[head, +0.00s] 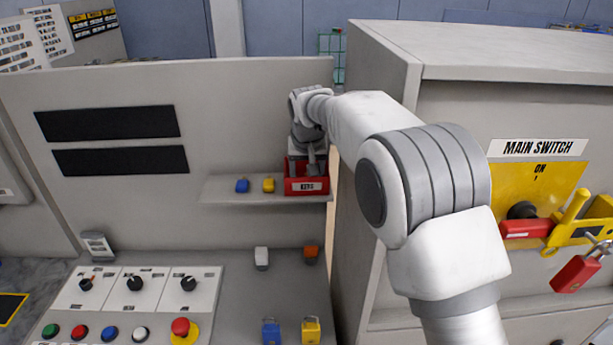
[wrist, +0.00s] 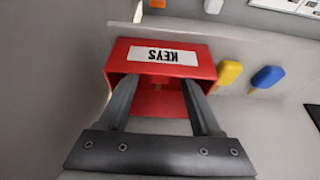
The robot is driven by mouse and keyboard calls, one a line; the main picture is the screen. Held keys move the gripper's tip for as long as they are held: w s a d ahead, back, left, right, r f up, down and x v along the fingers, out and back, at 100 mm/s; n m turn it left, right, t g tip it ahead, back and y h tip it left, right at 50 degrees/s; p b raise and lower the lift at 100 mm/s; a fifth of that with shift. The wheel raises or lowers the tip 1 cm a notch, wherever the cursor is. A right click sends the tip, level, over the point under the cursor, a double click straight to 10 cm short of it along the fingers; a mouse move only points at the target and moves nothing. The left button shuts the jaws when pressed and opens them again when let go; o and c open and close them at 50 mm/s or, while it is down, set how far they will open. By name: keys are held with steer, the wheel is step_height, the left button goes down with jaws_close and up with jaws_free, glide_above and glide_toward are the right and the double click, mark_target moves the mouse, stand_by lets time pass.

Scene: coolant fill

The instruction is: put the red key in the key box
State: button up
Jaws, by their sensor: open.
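The key box (head: 306,185) is a red open-topped box with a KEYS label, standing at the right end of the small shelf. It also shows in the wrist view (wrist: 196,60), with its label upside down. My gripper (wrist: 160,82) is open, with its two fingers apart and their tips reaching into the box's opening. In the head view my gripper (head: 308,160) is right above and partly in the box. I cannot clearly make out the red key; a small faint shape shows on the box's red inside between the fingers, too unclear to name.
A blue key (head: 242,186) and a yellow key (head: 268,184) are on the shelf (head: 225,195) left of the box. Blue (head: 271,332) and yellow (head: 311,330) padlocks stand on the console. A red padlock (head: 575,274) hangs by the main switch. The tall cabinet (head: 375,110) stands close right.

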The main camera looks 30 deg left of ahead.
steer(key=b+v, duration=0.1)
steer(key=v, duration=1)
steer(key=shift+s, duration=0.15)
steer(key=shift+r, duration=0.15)
